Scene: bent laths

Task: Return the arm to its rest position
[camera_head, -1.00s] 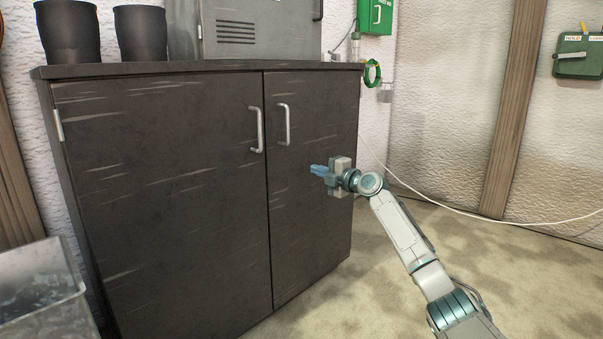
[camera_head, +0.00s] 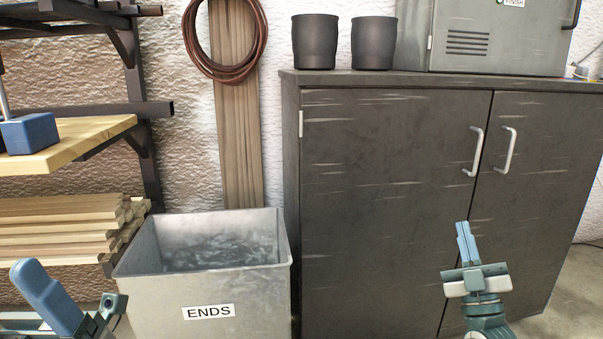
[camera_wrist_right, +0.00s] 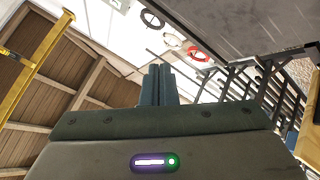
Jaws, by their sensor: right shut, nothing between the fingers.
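My right gripper (camera_head: 464,230) stands in front of the dark cabinet (camera_head: 380,220), low and right of the view's middle. Its blue fingers point up, pressed together with nothing between them. The right wrist view shows the same closed fingers (camera_wrist_right: 158,84) against the ceiling. Part of my left gripper (camera_head: 48,297) shows at the lower left edge, with a blue finger part tilted up and left; its fingertip gap is not clear. Both cabinet doors are closed.
A grey metal bin labelled ENDS (camera_head: 210,290) stands left of the cabinet. A rack (camera_head: 135,110) at the left bears a wooden board (camera_head: 75,143) and stacked laths (camera_head: 60,225). Two dark pots (camera_head: 315,42) and a grey metal box (camera_head: 495,40) stand on the cabinet.

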